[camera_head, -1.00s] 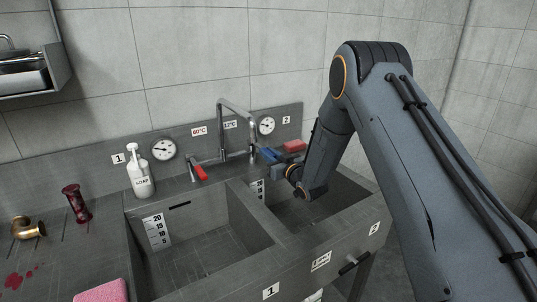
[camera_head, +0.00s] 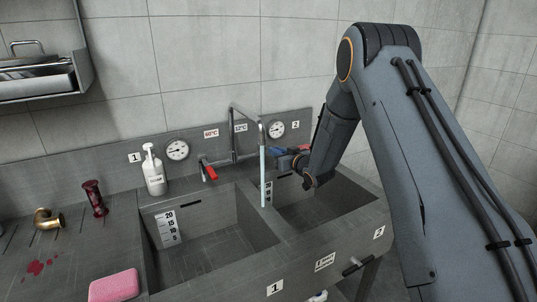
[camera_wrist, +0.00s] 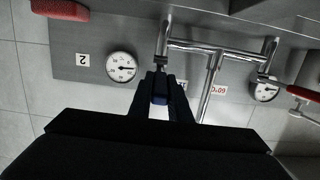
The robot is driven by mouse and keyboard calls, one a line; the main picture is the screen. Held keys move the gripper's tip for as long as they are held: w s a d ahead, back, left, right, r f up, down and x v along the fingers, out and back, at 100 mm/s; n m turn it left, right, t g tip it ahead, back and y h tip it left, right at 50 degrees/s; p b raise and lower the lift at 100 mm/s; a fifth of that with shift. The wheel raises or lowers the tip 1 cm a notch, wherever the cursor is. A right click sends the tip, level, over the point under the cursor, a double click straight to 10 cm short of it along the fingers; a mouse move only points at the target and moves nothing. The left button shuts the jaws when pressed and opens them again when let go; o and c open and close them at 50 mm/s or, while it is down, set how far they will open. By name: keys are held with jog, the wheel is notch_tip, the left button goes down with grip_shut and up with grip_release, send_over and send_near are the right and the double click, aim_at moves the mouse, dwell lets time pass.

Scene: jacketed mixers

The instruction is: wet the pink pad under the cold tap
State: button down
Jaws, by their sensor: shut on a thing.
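The pink pad (camera_head: 114,286) lies on the counter at the front left of basin 1, away from my gripper. The tap (camera_head: 247,118) stands at the back between the two basins, and a pale blue water stream (camera_head: 263,178) falls from its spout. My gripper (camera_wrist: 160,88) is shut on the blue cold handle (camera_wrist: 160,99), beside the 12°C label (camera_head: 240,127). In the head view my arm partly hides this grip. The red hot handle (camera_head: 209,172) is left of the tap, by the 60°C label (camera_head: 211,133).
Basin 1 (camera_head: 205,245) is empty and open. Basin 2 (camera_head: 345,200) is partly behind my arm. A soap bottle (camera_head: 153,172), a dark red cylinder (camera_head: 94,198), a brass elbow (camera_head: 47,218) and red stains (camera_head: 38,267) are on the left. A red block (camera_wrist: 60,9) sits at the back right.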

jog(key=c, duration=1.6)
grip_release()
jog(key=shift+c, duration=0.2)
jog(key=b+v, duration=0.2)
jog(key=v, duration=0.5)
jog(key=shift+s+d, duration=0.2)
jog(key=shift+s, duration=0.15)
